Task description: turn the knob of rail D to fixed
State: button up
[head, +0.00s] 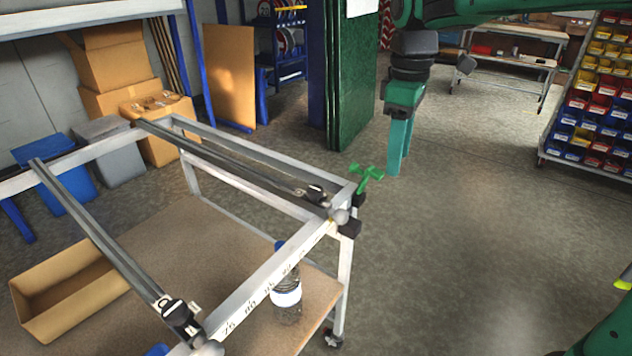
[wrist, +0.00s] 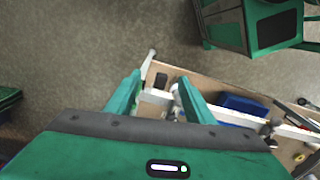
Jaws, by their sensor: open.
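Two dark rails lie across a light metal frame in the head view, a far rail (head: 235,162) and a near rail (head: 100,237). Each has a black clamp and a rounded grey knob at its right end: the far knob (head: 340,216) and the near knob (head: 208,348), cut by the lower edge. A green star-shaped handle (head: 367,176) stands at the frame's far right corner. The rail letters are too small to read, so I cannot tell which is rail D. My gripper (head: 394,170) is open and empty, pointing down right of the green handle; its fingers show in the wrist view (wrist: 160,76).
The metal frame (head: 265,272) stands on a wheeled cart. A bottle (head: 286,290) and an open cardboard box (head: 70,290) are on its lower shelf (head: 180,240). A green panel (head: 352,85) stands behind. A bin rack (head: 600,100) is at right; the floor (head: 470,230) between is clear.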

aim_at(315, 188)
jog(key=w+a+r+n, duration=0.1)
jog(key=a+n, duration=0.3)
jog(key=a, duration=0.4)
jog(key=w+a+r+n, duration=0.1)
jog(key=w+a+n, duration=0.15)
jog(key=a, duration=0.55)
jog(key=shift+n, duration=0.45)
jog(key=f, duration=1.1)
jog(key=shift+s+a, duration=0.1)
jog(key=shift+s, duration=0.25)
